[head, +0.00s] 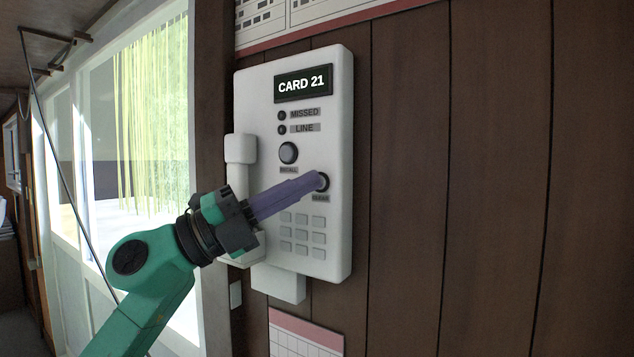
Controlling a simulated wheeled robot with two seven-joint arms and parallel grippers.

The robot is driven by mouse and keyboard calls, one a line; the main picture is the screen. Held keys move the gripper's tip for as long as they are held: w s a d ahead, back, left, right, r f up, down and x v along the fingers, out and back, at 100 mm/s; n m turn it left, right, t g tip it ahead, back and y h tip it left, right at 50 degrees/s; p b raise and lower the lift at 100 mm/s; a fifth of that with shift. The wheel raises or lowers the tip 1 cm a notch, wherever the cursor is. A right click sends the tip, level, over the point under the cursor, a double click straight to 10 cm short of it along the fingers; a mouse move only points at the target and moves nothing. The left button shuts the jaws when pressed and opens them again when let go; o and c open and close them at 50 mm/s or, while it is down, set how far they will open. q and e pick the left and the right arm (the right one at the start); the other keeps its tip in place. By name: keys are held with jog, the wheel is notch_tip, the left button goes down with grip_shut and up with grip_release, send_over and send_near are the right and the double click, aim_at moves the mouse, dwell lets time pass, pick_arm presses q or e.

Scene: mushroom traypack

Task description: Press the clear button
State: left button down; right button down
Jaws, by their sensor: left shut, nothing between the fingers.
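A white wall panel (342,140) hangs on the wall with a dark display (303,84) reading "CARD 21". The clear button (325,181) is a dark round button at the right of the panel, above a small label (320,198). My left gripper (316,182) is shut and empty, its purple fingers pointing at the clear button. The fingertips overlap the button in the view and partly hide it. I cannot tell if they touch it or press it in. My right gripper is not in view.
Another round button (288,152) sits above and left of the clear button. A keypad (302,233) is below, and a white handset (240,149) hangs on the left. A window (140,110) is at the left. Bare wood wall (450,180) lies to the right.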

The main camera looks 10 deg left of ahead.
pick_arm(q)
jog(key=shift+s+a+b, duration=0.3)
jog(key=shift+s, duration=0.45)
jog(key=shift+f, duration=0.1)
jog(key=s, duration=0.1)
jog(key=s+a+b, duration=0.1)
jog(key=s, duration=0.1)
jog(key=s+b, duration=0.1)
jog(key=shift+s+a, duration=0.3)
jog(key=shift+a, duration=0.1)
